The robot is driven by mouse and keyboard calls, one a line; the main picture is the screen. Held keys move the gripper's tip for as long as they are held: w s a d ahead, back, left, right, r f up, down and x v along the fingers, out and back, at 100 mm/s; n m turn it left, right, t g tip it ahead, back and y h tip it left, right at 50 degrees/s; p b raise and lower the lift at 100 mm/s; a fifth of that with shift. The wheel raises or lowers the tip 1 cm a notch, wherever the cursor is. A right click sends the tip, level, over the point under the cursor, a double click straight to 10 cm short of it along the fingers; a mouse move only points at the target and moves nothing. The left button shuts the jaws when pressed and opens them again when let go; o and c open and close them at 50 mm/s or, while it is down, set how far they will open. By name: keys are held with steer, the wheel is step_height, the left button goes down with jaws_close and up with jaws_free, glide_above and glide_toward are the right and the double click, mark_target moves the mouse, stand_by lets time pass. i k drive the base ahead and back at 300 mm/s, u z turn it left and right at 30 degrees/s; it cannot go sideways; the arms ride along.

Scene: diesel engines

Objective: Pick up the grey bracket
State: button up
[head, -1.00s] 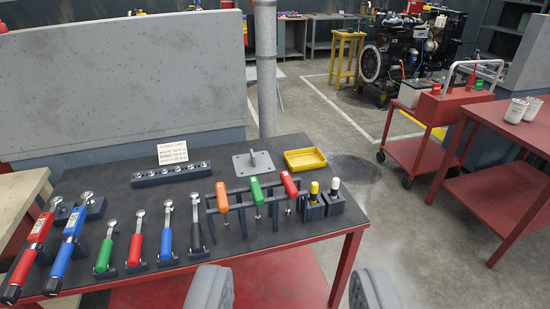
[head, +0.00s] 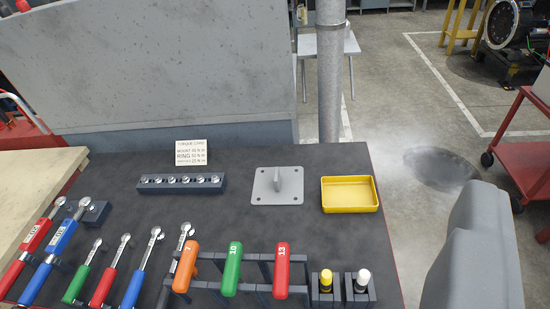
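The grey bracket (head: 265,193) lies on the dark top of the bench (head: 240,222), towards its back edge. It is a flat square plate with corner holes and an upright tab in the middle. Nothing touches it. Of my gripper (head: 475,255), only one grey finger shows, large at the lower right and beyond the bench's right side. The other finger is out of the frame. Nothing stands against the inner side of the visible finger, so the gripper looks open and empty. The bracket is ahead and to the left of this finger.
A yellow tray (head: 350,206) is right of the bracket, and a socket rail (head: 180,184) is left. A torque card (head: 191,153) stands behind the rail. Upright orange, green and red handles (head: 232,268) fill the front. Wrenches (head: 110,268) lie left. A grey post (head: 331,80) rises behind.

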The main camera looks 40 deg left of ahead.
mark_target(277, 180)
steer(key=u, duration=0.35)
steer(key=i, duration=0.8)
steer(key=u, duration=0.5)
steer(key=k, duration=0.85)
steer(key=u, duration=0.15)
steer(key=i, duration=0.85)
steer(key=z, duration=0.05)
